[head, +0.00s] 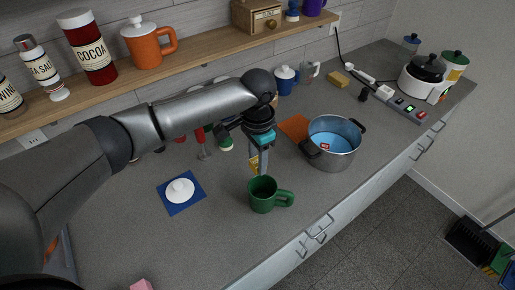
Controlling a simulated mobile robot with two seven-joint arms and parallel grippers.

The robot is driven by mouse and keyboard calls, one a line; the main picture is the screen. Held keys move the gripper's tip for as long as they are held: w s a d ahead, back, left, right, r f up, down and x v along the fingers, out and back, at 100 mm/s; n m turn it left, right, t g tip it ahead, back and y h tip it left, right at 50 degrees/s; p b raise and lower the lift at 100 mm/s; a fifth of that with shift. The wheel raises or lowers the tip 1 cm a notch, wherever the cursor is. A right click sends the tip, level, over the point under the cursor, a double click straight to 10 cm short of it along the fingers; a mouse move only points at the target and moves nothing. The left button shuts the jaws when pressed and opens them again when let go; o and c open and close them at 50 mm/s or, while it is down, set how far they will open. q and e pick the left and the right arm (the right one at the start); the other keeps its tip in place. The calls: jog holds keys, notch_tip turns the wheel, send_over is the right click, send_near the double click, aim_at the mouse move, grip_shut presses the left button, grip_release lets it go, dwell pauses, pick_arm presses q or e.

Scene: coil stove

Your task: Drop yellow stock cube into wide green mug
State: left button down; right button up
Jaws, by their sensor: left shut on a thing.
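The wide green mug (261,198) stands upright on the grey counter, its handle to the right. My left gripper (259,167) points down just above and behind the mug's rim. It is shut on a small yellow thing (253,164), which looks like the yellow stock cube and is partly hidden by the fingers. I cannot tell whether the cube is over the mug's opening. My right gripper is not in view.
A steel pot (333,155) with blue inside stands right of the gripper, beside an orange mat (294,127). A white lid (180,190) lies on a blue mat (169,208) to the left. A yellow block (338,78) lies farther back. The front counter is mostly clear.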

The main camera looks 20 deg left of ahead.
aim_at(257, 171)
pick_arm(q)
jog(key=shift+f+b, duration=0.3)
jog(key=shift+f, duration=0.35)
notch_tip(257, 171, down, 4)
jog(key=b, duration=0.2)
jog(key=shift+r+b, duration=0.2)
jog(key=shift+b, duration=0.15)
jog(key=shift+f+b, duration=0.6)
jog(key=shift+b, duration=0.1)
jog(key=shift+c, duration=1.9)
grip_release()
notch_tip(257, 171, up, 15)
jog(key=shift+r, duration=0.2)
